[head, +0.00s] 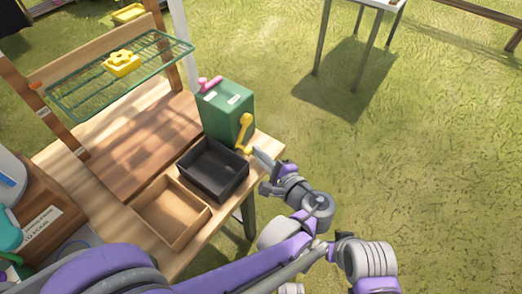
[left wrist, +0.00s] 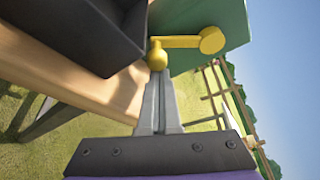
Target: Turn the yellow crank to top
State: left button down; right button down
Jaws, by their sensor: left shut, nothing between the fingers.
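The yellow crank (head: 245,126) is on the side of the green box (head: 226,112), at the right end of the wooden bench. In the head view its arm hangs down from the hub to a round knob at the lower end. The crank's arm (left wrist: 185,42) and knob (left wrist: 157,58) also show in the left wrist view. My left gripper (head: 258,154) is shut with nothing between its fingers. Its fingertips (left wrist: 157,76) are right at the knob; I cannot tell if they touch it. My right gripper is not in view.
A black tray (head: 213,190) sits in front of the green box, with a wooden tray (head: 172,237) beside it. A pink handle (head: 209,84) is on top of the box. A green wire rack (head: 160,43) stands above the bench. Open grass lies to the right.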

pick_arm(q)
jog(key=r+m+p, duration=0.1)
jog(key=s+a+m+g+p, duration=0.1)
jog(key=shift+s+a+r+m+g+p, duration=0.1)
jog(key=shift+s+r+m+g+p, duration=0.2)
jog(key=shift+r, duration=0.1)
jog(key=shift+s+a+r+m+g+y+p, duration=0.15)
jog(key=shift+s+r+m+g+y+p, duration=0.05)
jog(key=shift+r+m+g+p, duration=0.2)
jog(key=shift+s+a+r+m+g+y+p, duration=0.15)
jog(key=shift+r+m+g+y+p, duration=0.1)
jog(key=shift+m+p, duration=0.2)
jog(key=shift+s+r, duration=0.15)
jog(key=shift+r, duration=0.05)
jog(key=shift+a+r+m+p, duration=0.15)
jog(key=shift+r+m+p, duration=0.1)
jog(key=shift+p, duration=0.2)
jog(key=shift+s+a+r+m+g+y+p, duration=0.1)
jog(key=shift+s+r+m+g+y+p, duration=0.2)
jog(key=shift+m+g, duration=0.4)
jog(key=shift+r+p, duration=0.45)
jog(key=shift+r, duration=0.35)
